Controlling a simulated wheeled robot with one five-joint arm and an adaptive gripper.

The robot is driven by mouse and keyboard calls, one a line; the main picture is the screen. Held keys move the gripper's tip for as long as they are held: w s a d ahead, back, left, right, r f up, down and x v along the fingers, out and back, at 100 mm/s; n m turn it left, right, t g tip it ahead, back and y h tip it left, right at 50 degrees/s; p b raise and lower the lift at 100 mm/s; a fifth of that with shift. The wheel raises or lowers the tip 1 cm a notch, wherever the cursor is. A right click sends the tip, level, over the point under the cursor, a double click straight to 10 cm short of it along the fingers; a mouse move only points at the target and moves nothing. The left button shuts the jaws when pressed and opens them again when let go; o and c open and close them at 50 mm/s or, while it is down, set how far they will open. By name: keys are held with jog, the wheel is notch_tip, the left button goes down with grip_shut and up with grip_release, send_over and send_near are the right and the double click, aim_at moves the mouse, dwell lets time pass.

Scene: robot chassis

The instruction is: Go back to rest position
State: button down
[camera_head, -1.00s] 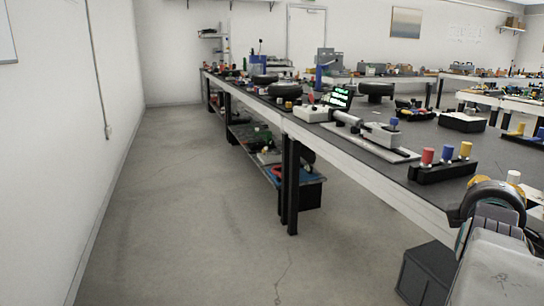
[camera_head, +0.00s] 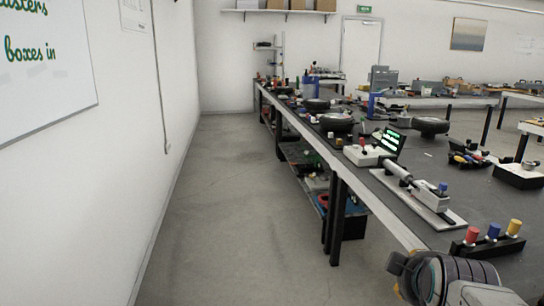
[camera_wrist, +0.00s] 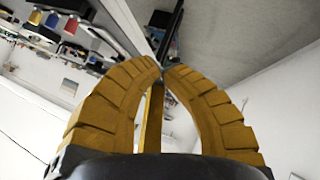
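My gripper (camera_wrist: 163,72) shows in the wrist view with two ribbed yellow fingers. They curve in until their tips meet or nearly meet, and I see no object held between them. My arm is at the lower right of the head view, beside the near end of the long workbench (camera_head: 410,236). The fingers cannot be made out in the head view.
The bench holds a block with red, blue and yellow knobs (camera_head: 488,243), a grey device on a plate (camera_head: 420,196) and a lit display (camera_head: 391,141). A whiteboard (camera_head: 45,75) hangs on the left wall. The floor aisle (camera_head: 225,190) is clear.

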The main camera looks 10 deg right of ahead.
jog(key=s+a+r+m+g+y+p, duration=0.1)
jog(key=s+a+r+g+y+p, duration=0.1)
jog(key=s+a+r+p, duration=0.2)
jog(key=s+a+r+m+g+y+p, duration=0.1)
jog(key=s+a+r+g+y+p, duration=0.2)
jog(key=a+p, duration=0.9)
jog(key=shift+s+a+r+m+p, duration=0.35)
jog(key=shift+s+r, duration=0.7)
jog(key=shift+s, duration=1.35)
